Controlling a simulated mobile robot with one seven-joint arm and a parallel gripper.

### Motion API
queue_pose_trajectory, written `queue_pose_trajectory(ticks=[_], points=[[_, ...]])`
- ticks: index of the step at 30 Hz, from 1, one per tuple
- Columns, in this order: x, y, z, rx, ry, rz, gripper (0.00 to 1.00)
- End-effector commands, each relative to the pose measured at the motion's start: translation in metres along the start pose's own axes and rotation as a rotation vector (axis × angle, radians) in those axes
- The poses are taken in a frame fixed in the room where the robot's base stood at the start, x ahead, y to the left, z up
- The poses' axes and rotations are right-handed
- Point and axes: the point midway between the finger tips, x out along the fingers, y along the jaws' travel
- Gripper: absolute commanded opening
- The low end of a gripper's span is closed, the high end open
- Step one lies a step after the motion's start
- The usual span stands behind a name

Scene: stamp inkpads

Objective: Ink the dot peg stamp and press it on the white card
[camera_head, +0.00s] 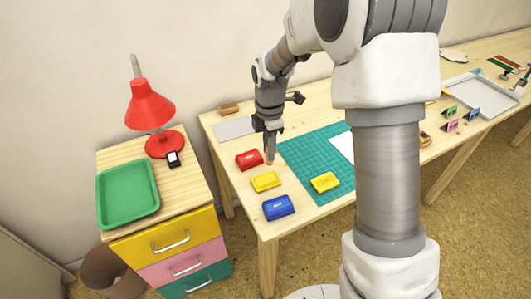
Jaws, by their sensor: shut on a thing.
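My gripper (269,143) points down at the left part of the table, shut on a small wooden peg stamp (270,158). The stamp hangs upright below the fingers, just right of the red inkpad (249,160) and behind the yellow inkpad (265,182). I cannot tell whether its lower end touches the table. A blue inkpad (278,207) lies nearer the front edge. Another yellow inkpad (325,182) lies on the green cutting mat (305,158). The white card (341,145) lies on the mat, its right part hidden by my arm.
A grey sheet (233,128) and a wooden block (229,108) lie at the back left. Small stands (450,125) and a white tray (485,97) are at right.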

Motion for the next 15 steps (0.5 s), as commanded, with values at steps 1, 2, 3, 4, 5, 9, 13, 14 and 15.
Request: queue_pose_trajectory(ticks=[1, 2, 3, 4, 5, 9, 13, 14, 15], points=[[0.004, 0.002, -0.003, -0.051, 0.0, 0.0, 0.0], [0.004, 0.003, -0.004, -0.079, 0.001, 0.0, 0.0], [0.005, 0.004, -0.005, -0.111, 0.001, 0.0, 0.0], [0.006, 0.004, -0.006, -0.131, 0.001, 0.0, 0.0], [0.006, 0.005, -0.006, -0.147, 0.001, 0.0, 0.0], [0.008, 0.006, -0.008, -0.184, 0.001, 0.0, 0.0], [0.015, 0.006, -0.008, -0.185, 0.001, 0.0, 0.0], [0.017, 0.006, -0.008, -0.185, 0.001, 0.0, 0.0], [0.02, 0.006, -0.008, -0.185, 0.001, 0.0, 0.0]])
